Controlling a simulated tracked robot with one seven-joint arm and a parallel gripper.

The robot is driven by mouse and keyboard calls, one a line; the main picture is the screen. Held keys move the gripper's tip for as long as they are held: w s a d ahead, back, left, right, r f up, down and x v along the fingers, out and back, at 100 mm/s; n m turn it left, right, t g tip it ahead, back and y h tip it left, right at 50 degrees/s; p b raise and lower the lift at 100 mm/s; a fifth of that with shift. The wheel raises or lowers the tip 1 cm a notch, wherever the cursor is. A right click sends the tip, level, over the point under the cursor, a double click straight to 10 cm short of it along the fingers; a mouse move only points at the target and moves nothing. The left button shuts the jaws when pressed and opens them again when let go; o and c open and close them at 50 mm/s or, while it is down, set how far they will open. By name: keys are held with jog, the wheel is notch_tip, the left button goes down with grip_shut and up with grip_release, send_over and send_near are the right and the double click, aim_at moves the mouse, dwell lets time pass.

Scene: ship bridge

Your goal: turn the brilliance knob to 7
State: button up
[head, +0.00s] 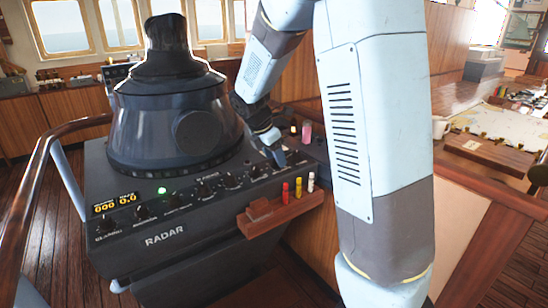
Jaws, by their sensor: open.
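The black radar console (215,236) stands left of my arm, with a row of dark knobs along its sloped front panel. One knob (106,226) is at the left end, another (143,212) is beside it, and more run up to the right. The labels are too small to read surely, so I cannot tell which knob is brilliance or where its pointer stands. My gripper (277,157) is open and points down over the right end of the panel. It hides part of the panel there, and I cannot tell whether it touches anything.
A round viewing hood (170,125) rises from the console top. A yellow readout (114,203) and a green light (162,190) are on the panel. A wooden ledge (266,214) holds red, yellow and white markers. A curved handrail (38,180) is at left, a chart table (495,160) at right.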

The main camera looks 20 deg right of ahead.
jog(key=shift+d+f, duration=0.1)
jog(key=shift+f, duration=0.2)
jog(key=c, duration=0.9)
jog(key=shift+a, duration=0.3)
grip_shut()
jog(key=shift+d, duration=0.3)
